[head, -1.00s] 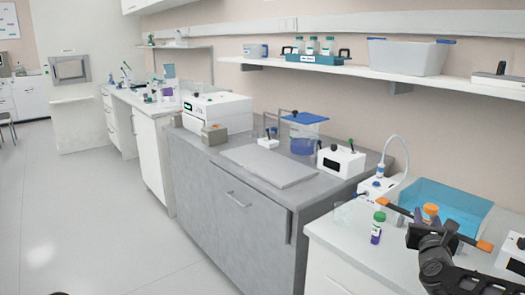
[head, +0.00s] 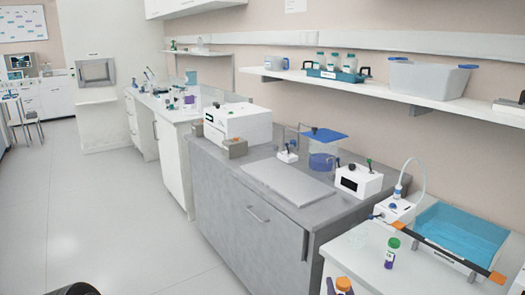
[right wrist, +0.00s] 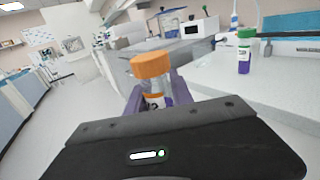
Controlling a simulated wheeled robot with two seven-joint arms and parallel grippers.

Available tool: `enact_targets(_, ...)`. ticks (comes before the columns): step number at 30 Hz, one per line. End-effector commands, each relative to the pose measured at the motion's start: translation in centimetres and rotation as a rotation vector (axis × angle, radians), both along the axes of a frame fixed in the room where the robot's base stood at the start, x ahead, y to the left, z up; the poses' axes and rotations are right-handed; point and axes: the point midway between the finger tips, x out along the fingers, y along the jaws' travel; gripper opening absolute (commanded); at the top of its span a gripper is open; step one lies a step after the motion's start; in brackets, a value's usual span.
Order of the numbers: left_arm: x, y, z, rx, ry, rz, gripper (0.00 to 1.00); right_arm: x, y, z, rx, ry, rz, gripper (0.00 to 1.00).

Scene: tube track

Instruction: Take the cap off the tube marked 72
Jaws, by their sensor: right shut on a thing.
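My right gripper (head: 338,288) is at the bottom edge of the head view, mostly cut off. Its purple fingers (right wrist: 178,92) are shut on a tube (right wrist: 155,87) with an orange cap (right wrist: 152,65) in the right wrist view. The tube stands roughly upright between the fingers, and the cap is on it, above the fingers. Part of a label shows what looks like a 2; the rest of the mark is hidden. The orange cap also shows in the head view (head: 344,284). My left gripper does not show.
A green-capped tube (head: 391,252) stands on the white bench, and shows in the right wrist view (right wrist: 245,50). A blue tray (head: 462,236) with a black, orange-ended bar along its front is beside it. A white device (head: 395,210) with a hose stands behind. Open floor lies left.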

Motion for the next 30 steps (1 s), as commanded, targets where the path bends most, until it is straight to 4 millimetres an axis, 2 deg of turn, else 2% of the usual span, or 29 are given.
enact_targets(8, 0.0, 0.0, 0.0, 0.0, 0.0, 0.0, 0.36, 0.0, 0.0, 0.0, 0.0, 0.0, 0.0, 0.0)
enact_targets(14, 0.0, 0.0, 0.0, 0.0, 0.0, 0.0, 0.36, -0.6, 0.9, -0.5, 0.0, 0.002, 0.043, 0.0)
enact_targets(20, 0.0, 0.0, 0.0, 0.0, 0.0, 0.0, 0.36, -2.7, 3.8, -1.9, 0.002, 0.003, 0.179, 0.0)
enact_targets(30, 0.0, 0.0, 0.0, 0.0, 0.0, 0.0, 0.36, -7.9, 11.5, -5.2, 0.004, 0.002, 0.525, 0.0)
